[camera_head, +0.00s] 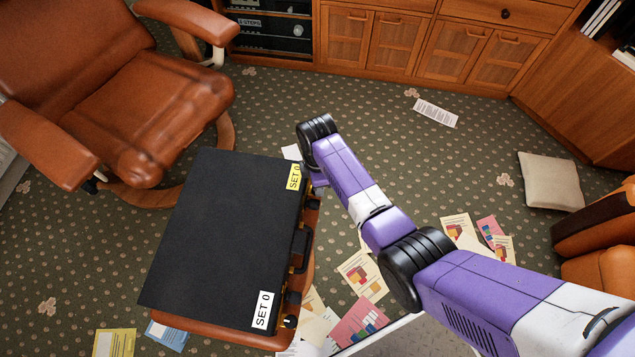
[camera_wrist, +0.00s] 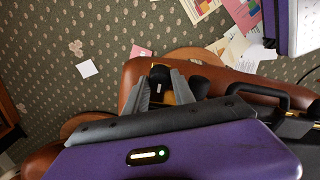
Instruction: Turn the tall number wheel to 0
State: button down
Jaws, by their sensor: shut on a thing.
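A black briefcase (camera_head: 220,240) lies on a brown leather stool (camera_head: 225,333). It has a yellow "SET 0" label (camera_head: 294,177) at its far corner and a white "SET 0" label (camera_head: 262,309) at its near corner. My gripper (camera_wrist: 160,77) is at the far end of the case's right side. Its two grey fingers are shut on a small dark number wheel (camera_wrist: 159,73) with a pale mark and gold beside it. The digit is too small to read. In the head view, my arm hides most of the gripper.
The case's black handle (camera_wrist: 258,93) is right of my fingers in the wrist view. Papers (camera_head: 362,275) lie on the carpet right of the stool. A brown armchair (camera_head: 135,115) stands at left and a cushion (camera_head: 550,181) lies at right.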

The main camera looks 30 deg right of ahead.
jog(key=c, duration=1.3)
grip_release()
jog(key=shift+r, duration=0.1)
jog(key=shift+r+p, duration=1.25)
jog(key=shift+r, duration=2.55)
